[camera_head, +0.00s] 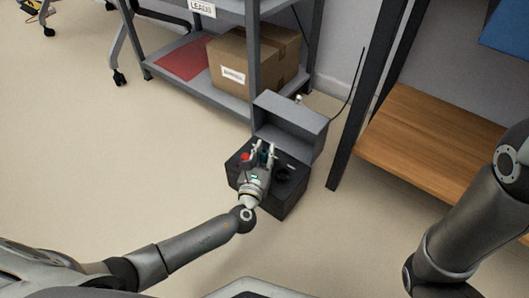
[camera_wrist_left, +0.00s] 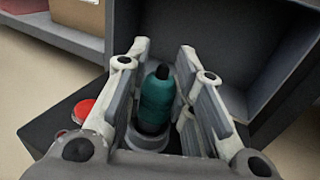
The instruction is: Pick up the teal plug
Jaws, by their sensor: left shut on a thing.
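The teal plug (camera_wrist_left: 156,100) stands upright between the fingers of my left gripper (camera_head: 264,147) in the left wrist view. It is a rounded teal cylinder with a dark tip and a dark lower part. My left gripper is shut on it, over the top of the dark box (camera_head: 287,203). A grey ring (camera_wrist_left: 148,141) shows around the plug's lower end; I cannot tell whether the plug still sits in it. In the head view the fingers mostly hide the plug. My right gripper is out of view.
A red button (camera_head: 245,157) and a dark round part (camera_head: 283,175) flank the gripper on the box top. A grey open housing (camera_head: 291,123) rises behind. A metal shelf with a cardboard box (camera_head: 232,79) stands beyond; a wooden shelf (camera_head: 423,135) is right. Floor at left is clear.

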